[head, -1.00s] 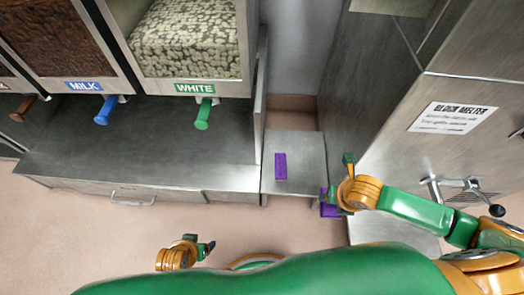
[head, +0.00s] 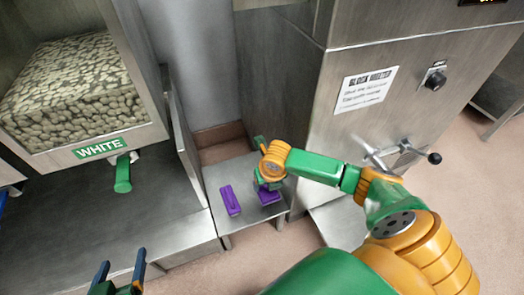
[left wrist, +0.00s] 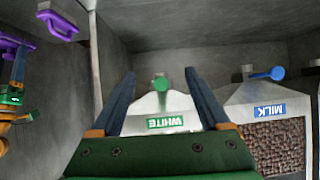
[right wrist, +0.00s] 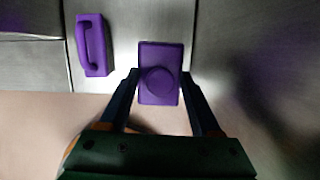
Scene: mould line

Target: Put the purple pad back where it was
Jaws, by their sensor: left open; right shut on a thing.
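One purple pad (head: 230,200) with a bar handle lies on a small steel stand (head: 235,171); it also shows in the right wrist view (right wrist: 92,45). My right gripper (head: 267,178) is shut on a second purple pad (head: 270,197). In the right wrist view the held pad (right wrist: 158,92) has a round knob and sits between the fingertips. It is over the stand's right part, right of the lying pad; I cannot tell whether it touches the surface. My left gripper (head: 121,260) is open and empty; in the left wrist view it faces the WHITE dispenser's green tap (left wrist: 161,83).
The WHITE bin (head: 85,100) and a steel counter (head: 110,215) stand left of the stand. The steel block melter (head: 385,120) with a black-knobbed handle (head: 405,147) stands close on the right. A MILK bin (left wrist: 270,130) shows in the left wrist view.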

